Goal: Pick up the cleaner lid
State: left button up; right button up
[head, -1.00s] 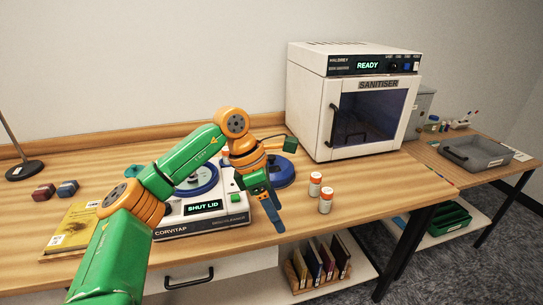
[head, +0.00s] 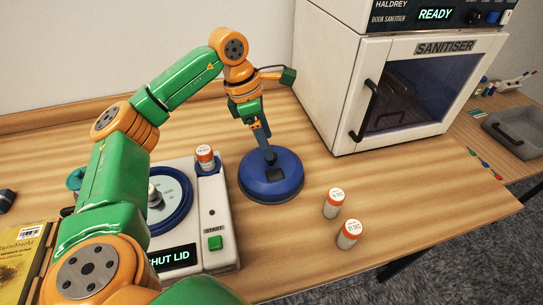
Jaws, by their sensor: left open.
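The cleaner lid (head: 284,187) is a round blue dome with a dark upright handle on top. It lies on the wooden table just right of the white disc cleaner (head: 217,215), whose display reads SHUT LID. My left gripper (head: 264,143) points down directly over the lid, with its fingers at the handle. It is open; whether the fingers touch the handle I cannot tell. My arm hides part of the cleaner. My right gripper is not in view.
One orange-and-white bottle (head: 205,158) stands on the cleaner. Two more bottles, one nearer the back (head: 334,203) and one in front (head: 349,234), stand right of the lid. The white sanitiser (head: 345,80) stands behind. A yellow book (head: 22,255) lies at left.

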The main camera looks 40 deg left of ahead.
aim_at(271, 166)
pick_arm(q)
jog(key=x, duration=0.2)
jog(key=p+x, duration=0.1)
jog(key=x, duration=0.1)
jog(key=shift+s+a+f, duration=0.1)
jog(key=shift+s+f, duration=0.05)
jog(key=shift+s, duration=0.05)
jog(key=shift+w+a+f, duration=0.15)
jog(key=shift+w+f, duration=0.1)
jog(key=shift+f, duration=0.05)
jog(key=shift+s+r, duration=0.15)
jog(key=c, duration=0.8)
grip_shut()
